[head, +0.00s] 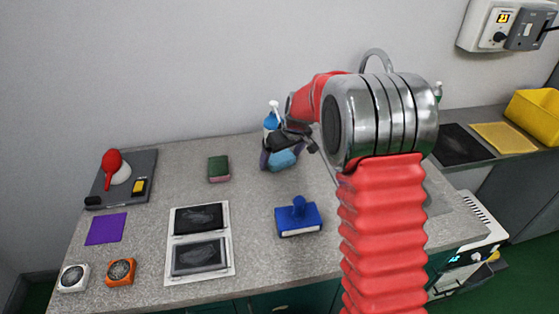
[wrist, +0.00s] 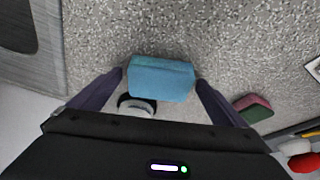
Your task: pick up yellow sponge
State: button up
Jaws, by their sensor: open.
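My gripper (head: 281,157) is open over the counter, with its purple fingers pointing down. In the wrist view, a light blue sponge-like block (wrist: 162,80) lies between the fingertips of my gripper (wrist: 159,78), with its ends close to both; I cannot tell whether they touch. The blue block also shows below the gripper in the head view (head: 282,161). No clearly yellow sponge shows there. A small yellow piece (head: 139,186) lies on the dark tray at far left; I cannot tell what it is.
A blue spray bottle (head: 271,123) stands beside my gripper. A green and pink sponge (head: 219,168) lies to the left, and a blue-handled block (head: 299,218) to the front. A dark tray (head: 146,165) and yellow bin (head: 537,117) stand farther off. Bare counter lies between.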

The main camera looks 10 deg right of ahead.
aim_at(281, 158)
dwell(0.4)
jog(key=c, duration=1.2)
notch_tip(281, 158, up, 10)
dwell(0.5)
